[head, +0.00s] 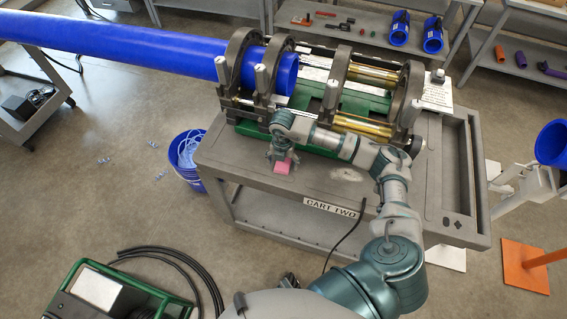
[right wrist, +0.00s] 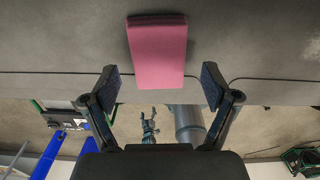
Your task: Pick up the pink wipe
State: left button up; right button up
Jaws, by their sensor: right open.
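The pink wipe (head: 283,167) is a small folded block lying on the grey cart top near its front edge, left of the "CART TWO" label. In the right wrist view the wipe (right wrist: 157,52) lies just beyond the fingertips, roughly centred between them. My right gripper (head: 278,156) is above and beside the wipe in the head view. Its two fingers (right wrist: 160,84) are spread apart with nothing between them. A small claw-like shape in the right wrist view's background may be my left gripper (right wrist: 150,125); it is too small to read.
The fusion machine (head: 345,90) with clamp rings and a blue pipe (head: 130,45) stands behind the wipe on the cart (head: 435,200). A blue bucket (head: 187,175) stands on the floor at left. A black cable hangs over the cart's front edge. The front cart top is mostly clear.

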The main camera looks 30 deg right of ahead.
jog(key=shift+f, duration=0.4)
jog(key=shift+a, duration=0.15)
jog(key=shift+c, duration=0.7)
jog(key=c, duration=0.8)
